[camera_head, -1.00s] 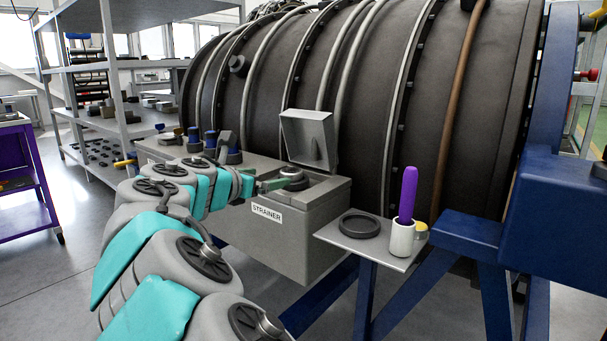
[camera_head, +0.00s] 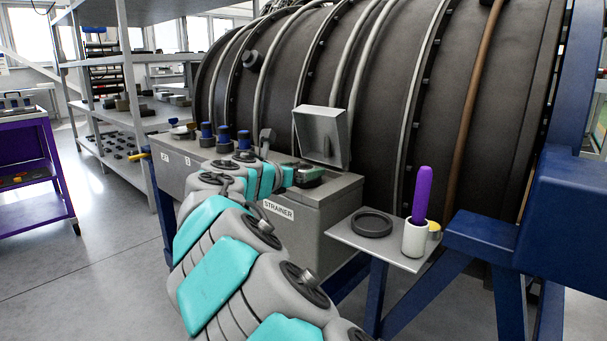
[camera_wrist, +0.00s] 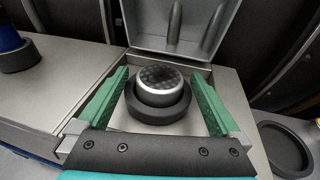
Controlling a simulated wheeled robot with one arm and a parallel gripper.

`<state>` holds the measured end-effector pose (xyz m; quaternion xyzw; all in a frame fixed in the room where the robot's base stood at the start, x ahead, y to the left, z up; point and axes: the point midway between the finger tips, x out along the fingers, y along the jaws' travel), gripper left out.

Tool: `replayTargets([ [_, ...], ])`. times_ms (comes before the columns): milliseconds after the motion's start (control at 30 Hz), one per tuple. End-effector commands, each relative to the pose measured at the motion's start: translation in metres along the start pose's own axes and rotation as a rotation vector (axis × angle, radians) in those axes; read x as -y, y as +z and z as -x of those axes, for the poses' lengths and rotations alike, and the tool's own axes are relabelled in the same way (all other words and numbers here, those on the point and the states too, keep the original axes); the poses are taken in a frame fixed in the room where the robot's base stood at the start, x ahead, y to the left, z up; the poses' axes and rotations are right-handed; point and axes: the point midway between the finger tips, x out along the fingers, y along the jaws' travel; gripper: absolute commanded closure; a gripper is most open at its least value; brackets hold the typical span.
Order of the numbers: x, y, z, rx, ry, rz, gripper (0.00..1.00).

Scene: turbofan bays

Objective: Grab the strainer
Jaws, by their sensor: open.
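The strainer (camera_wrist: 160,85) is a short metal cylinder with a dark mesh top, standing upright in a dark ring (camera_wrist: 158,108). It sits inside the open box labelled STRAINER (camera_head: 305,225). In the wrist view my gripper (camera_wrist: 163,92) is open, with one green finger on each side of the strainer and gaps between. In the head view my gripper (camera_head: 308,175) is over the box opening, and my arm and fingers mostly hide the strainer there. The box's lid (camera_head: 322,135) stands raised behind.
A side shelf (camera_head: 390,250) right of the box bears a black ring (camera_head: 371,223) and a white cup (camera_head: 415,238) with a purple-handled tool (camera_head: 422,190). Blue-capped fittings (camera_head: 244,140) stand left on the box top. The large engine casing (camera_head: 400,90) rises close behind.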

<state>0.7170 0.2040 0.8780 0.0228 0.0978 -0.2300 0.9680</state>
Motion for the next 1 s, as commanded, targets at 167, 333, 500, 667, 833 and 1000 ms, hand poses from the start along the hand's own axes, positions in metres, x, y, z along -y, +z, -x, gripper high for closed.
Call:
replayTargets([
  [167,-0.0002,0.0004,0.0009,0.001,0.0,0.0,0.06],
  [333,-0.0002,0.0005,0.0012,0.001,0.0,-0.001,0.25],
  [500,-0.0002,0.0005,0.0013,0.001,0.0,-0.001,0.44],
  [667,-0.0002,0.0005,0.0014,0.001,0.0,-0.001,0.62],
  [833,-0.0002,0.0006,0.0014,0.001,0.0,-0.001,0.81],
  [1000,-0.0002,0.0008,0.0015,0.001,0.0,-0.001,0.93],
])
